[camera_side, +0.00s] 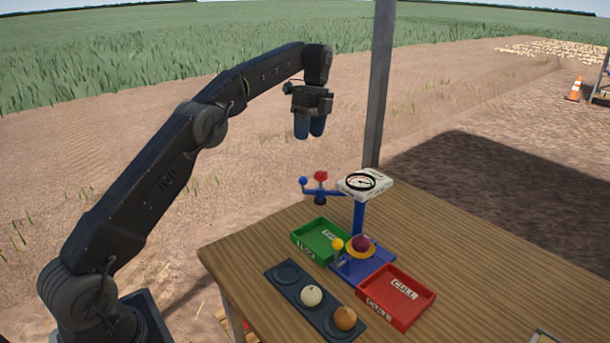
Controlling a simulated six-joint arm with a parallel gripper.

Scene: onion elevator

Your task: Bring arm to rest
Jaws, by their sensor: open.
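My gripper (309,126) hangs in the air with its blue fingers pointing down, above and to the left of the table's items. It is empty and touches nothing. My arm stretches up from the lower left and bends down at the wrist. Below and to the right stands a blue scale (345,268) with a white dial (361,182) on its post. A dark red onion (361,242) sits on its yellow ring. A white onion (312,296) and a brown onion (345,318) sit in a dark tray (275,266), whose far-left hollow is empty.
A green tray (305,250) and a red tray labelled CULL (420,315) flank the scale; both look empty. Blue, red and yellow knobs rise near it. A grey post (378,85) stands behind.

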